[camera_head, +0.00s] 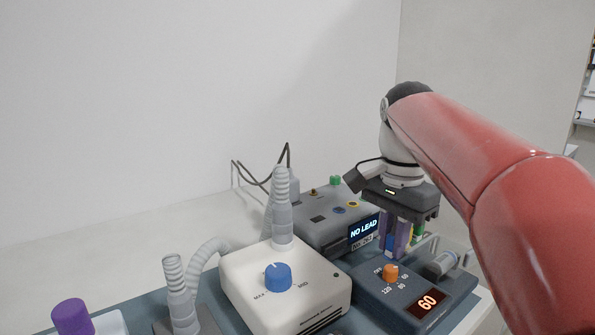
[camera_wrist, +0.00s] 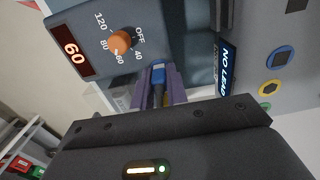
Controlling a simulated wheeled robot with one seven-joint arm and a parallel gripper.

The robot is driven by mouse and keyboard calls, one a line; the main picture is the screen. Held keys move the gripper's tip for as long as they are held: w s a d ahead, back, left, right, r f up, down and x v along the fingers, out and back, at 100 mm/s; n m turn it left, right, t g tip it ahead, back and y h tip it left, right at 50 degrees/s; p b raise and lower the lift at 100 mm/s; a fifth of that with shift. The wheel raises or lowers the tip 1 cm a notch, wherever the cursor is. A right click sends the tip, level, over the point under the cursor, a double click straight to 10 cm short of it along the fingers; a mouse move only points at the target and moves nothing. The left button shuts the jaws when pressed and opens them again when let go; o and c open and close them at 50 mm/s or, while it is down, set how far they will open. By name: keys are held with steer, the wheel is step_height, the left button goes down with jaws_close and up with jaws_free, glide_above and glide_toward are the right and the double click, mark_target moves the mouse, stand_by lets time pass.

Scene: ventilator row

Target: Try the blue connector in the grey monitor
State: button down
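The grey monitor (camera_head: 318,222) stands at the back middle and its screen reads NO LEAD. Its top has coloured sockets, among them a blue-ringed socket (camera_head: 338,210) and a yellow-ringed one (camera_head: 353,205). The monitor (camera_wrist: 245,20) is at the right in the wrist view, with the blue-ringed socket (camera_wrist: 281,57) visible and empty. My gripper (camera_wrist: 157,88) has purple fingers closed around the blue connector (camera_wrist: 158,74). In the head view my gripper (camera_head: 398,240) hangs right of the monitor, behind the dark box; its fingers mostly hide the connector there.
A dark box (camera_head: 372,295) with an orange knob reads 60, close to the fingers. A white ventilator (camera_head: 245,285) with a blue knob and grey hose stands front middle. A purple-capped item (camera_head: 72,316) is at lower left. Red and green pieces (camera_wrist: 20,164) sit by a white rack.

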mark_target(393, 233)
steer(key=shift+r, duration=0.25)
stand_by(0.3)
steer(key=shift+r+p, duration=2.25)
steer(key=shift+r, duration=0.1)
